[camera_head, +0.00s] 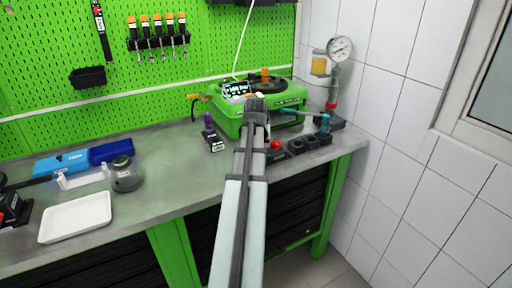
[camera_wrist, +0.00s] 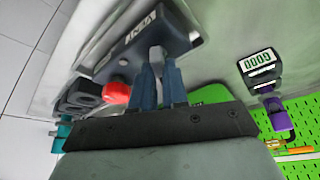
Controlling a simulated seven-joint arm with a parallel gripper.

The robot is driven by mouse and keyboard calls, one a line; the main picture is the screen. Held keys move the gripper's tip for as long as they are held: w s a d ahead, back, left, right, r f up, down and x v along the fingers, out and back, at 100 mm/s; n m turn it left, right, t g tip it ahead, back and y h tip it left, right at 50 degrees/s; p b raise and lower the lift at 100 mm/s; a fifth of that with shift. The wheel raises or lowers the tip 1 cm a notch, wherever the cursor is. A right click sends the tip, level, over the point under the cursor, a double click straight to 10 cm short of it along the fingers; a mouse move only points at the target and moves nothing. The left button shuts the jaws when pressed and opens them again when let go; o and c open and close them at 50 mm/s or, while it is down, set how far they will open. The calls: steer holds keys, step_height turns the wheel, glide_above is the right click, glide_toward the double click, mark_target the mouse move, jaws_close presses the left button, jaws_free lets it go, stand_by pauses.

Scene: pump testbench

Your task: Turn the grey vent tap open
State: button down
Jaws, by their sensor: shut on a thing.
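The grey vent tap (camera_wrist: 156,53) shows in the wrist view as a small light grey piece between my fingertips, in front of a dark block (camera_wrist: 150,30) whose lettering looks like "VENT" upside down. My gripper (camera_wrist: 160,78) is shut on the tap, with one blue-grey finger on each side. In the head view my arm reaches up across the bench and my gripper (camera_head: 257,112) is in front of the green pump unit (camera_head: 288,118). The tap is hidden there behind my arm and gripper. I cannot tell the tap's angle for sure.
A red knob (camera_head: 276,145) and black rings (camera_head: 297,147) stand close to the right of my arm. A purple-topped counter (camera_head: 212,135) stands to the left. A white tray (camera_head: 76,217) lies far left.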

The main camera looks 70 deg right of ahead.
steer(key=n+t, duration=0.1)
steer(key=n, duration=0.2)
steer(key=n+y, duration=0.1)
steer(key=n, duration=0.2)
steer(key=shift+s+d+t, duration=0.15)
steer(key=shift+t, duration=0.25)
stand_by(0.3)
steer(key=c, duration=1.1)
jaws_free()
steer(key=shift+c, duration=0.2)
steer(key=v, duration=1.4)
steer(key=shift+d, duration=0.15)
